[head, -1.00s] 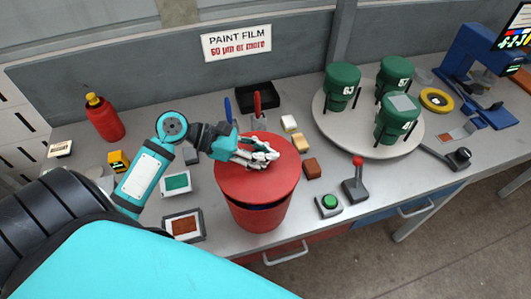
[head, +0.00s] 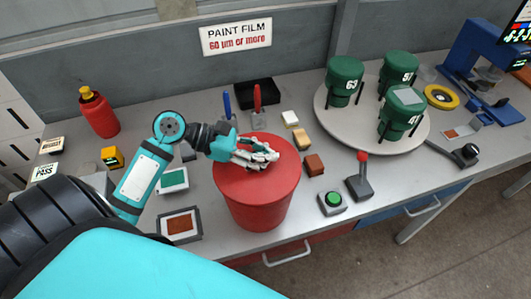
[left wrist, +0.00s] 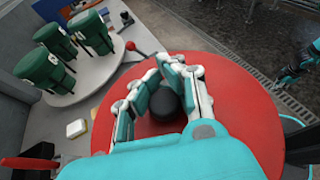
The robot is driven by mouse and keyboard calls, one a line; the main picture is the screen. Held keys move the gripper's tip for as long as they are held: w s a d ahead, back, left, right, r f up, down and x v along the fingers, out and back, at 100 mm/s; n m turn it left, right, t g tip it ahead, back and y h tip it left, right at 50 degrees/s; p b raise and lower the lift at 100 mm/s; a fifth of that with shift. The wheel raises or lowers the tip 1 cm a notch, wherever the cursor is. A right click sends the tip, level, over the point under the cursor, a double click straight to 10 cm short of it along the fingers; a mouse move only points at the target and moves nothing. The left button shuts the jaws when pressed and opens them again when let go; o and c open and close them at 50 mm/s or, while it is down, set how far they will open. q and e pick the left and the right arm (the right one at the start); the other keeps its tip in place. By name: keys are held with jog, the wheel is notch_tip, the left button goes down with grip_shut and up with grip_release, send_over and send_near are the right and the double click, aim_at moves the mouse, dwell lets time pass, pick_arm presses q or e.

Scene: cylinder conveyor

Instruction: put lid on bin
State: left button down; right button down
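The red bin (head: 258,208) stands at the front edge of the bench. Its red lid (head: 228,182) lies on top, level, with no gap showing at the front rim. My left gripper (head: 264,157) is over the middle of the lid. In the left wrist view, its fingers (left wrist: 166,85) close on both sides of the black lid knob (left wrist: 165,104). The knob is hidden by the fingers in the head view. A teal and black part of my right arm shows at the right edge of the left wrist view; its finger opening cannot be made out.
A round turntable (head: 375,142) with green canisters stands to the right. A green button box (head: 332,202) and a red-knobbed lever (head: 359,185) are close beside the bin. Framed plates (head: 180,225) lie to its left. A red bottle (head: 99,112) stands at the back left.

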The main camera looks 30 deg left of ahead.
pick_arm(q)
jog(key=shift+f, duration=0.1)
jog(key=shift+f, duration=0.25)
jog(key=shift+f, duration=0.35)
jog(key=c, duration=1.3)
grip_release()
